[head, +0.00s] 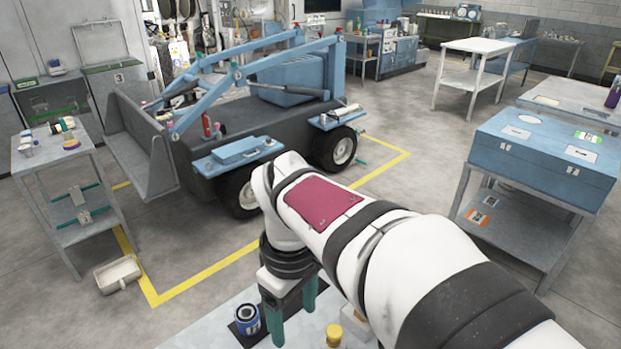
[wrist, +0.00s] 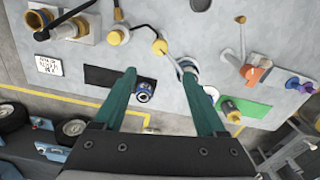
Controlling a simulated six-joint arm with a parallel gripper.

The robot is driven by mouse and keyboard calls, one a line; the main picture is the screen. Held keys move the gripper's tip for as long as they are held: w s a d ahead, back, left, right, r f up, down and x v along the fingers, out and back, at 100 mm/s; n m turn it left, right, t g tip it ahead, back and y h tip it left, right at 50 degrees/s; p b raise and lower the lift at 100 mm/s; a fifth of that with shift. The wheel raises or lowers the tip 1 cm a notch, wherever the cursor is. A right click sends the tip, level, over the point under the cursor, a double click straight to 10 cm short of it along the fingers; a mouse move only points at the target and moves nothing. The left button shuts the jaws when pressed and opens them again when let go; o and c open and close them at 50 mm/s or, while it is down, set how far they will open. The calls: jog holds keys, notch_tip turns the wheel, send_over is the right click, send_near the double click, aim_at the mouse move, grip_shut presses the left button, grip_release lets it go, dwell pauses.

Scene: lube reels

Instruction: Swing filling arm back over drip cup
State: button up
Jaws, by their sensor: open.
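My gripper (wrist: 159,73) is open in the wrist view, its two green fingers apart over the grey bench top (wrist: 205,35), with nothing held between them. A thin dark rod (wrist: 140,26), perhaps the filling arm, bends from a yellow-capped post (wrist: 116,37) to a yellow tip (wrist: 160,47) beyond the fingertips. A pale round cup-like piece (wrist: 187,64), perhaps the drip cup, is beside the right fingertip and partly hidden by it. In the head view my gripper (head: 293,315) points down at the bench; my arm hides much of the bench.
A blue can (head: 247,319) stands on a black mat left of my gripper. A yellow piece (head: 333,333) is to its right. The wrist view shows an orange lever (wrist: 258,72), a green mat (wrist: 250,112) and brass fittings (wrist: 38,20). A loader (head: 260,115) stands beyond the bench.

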notch_tip(320, 180, down, 14)
jog(key=shift+f, duration=0.1)
jog(key=shift+c, duration=0.3)
grip_shut()
dwell(1.1)
